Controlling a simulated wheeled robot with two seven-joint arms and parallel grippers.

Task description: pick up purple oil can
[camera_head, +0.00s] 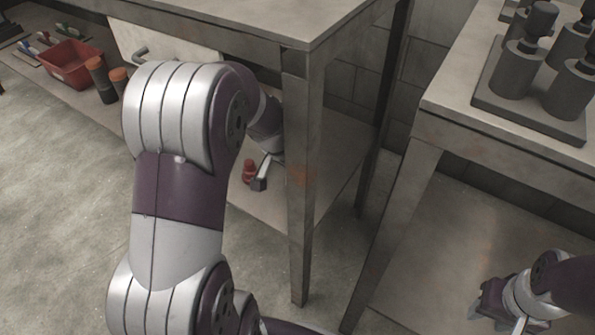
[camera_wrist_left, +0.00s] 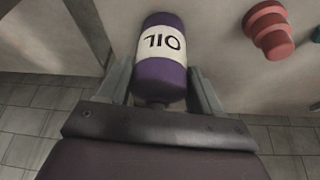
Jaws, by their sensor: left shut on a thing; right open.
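The purple oil can (camera_wrist_left: 160,76) has a white band marked OIL and lies between the two fingers of my left gripper (camera_wrist_left: 158,88) in the left wrist view. The fingers press on both its sides, so the gripper is shut on it. In the head view my left arm reaches under the table, and a fingertip of the left gripper (camera_head: 261,178) shows beside the table leg; the oil can is hidden there. My right gripper (camera_head: 502,312) is open and empty at the lower right, over the lower shelf of the right-hand table.
A red stepped object (camera_head: 249,171) stands on the shelf close to my left gripper; it also shows in the left wrist view (camera_wrist_left: 268,30). A metal table leg (camera_head: 303,190) stands right of my left arm. A red bin (camera_head: 69,64) sits on the far left shelf.

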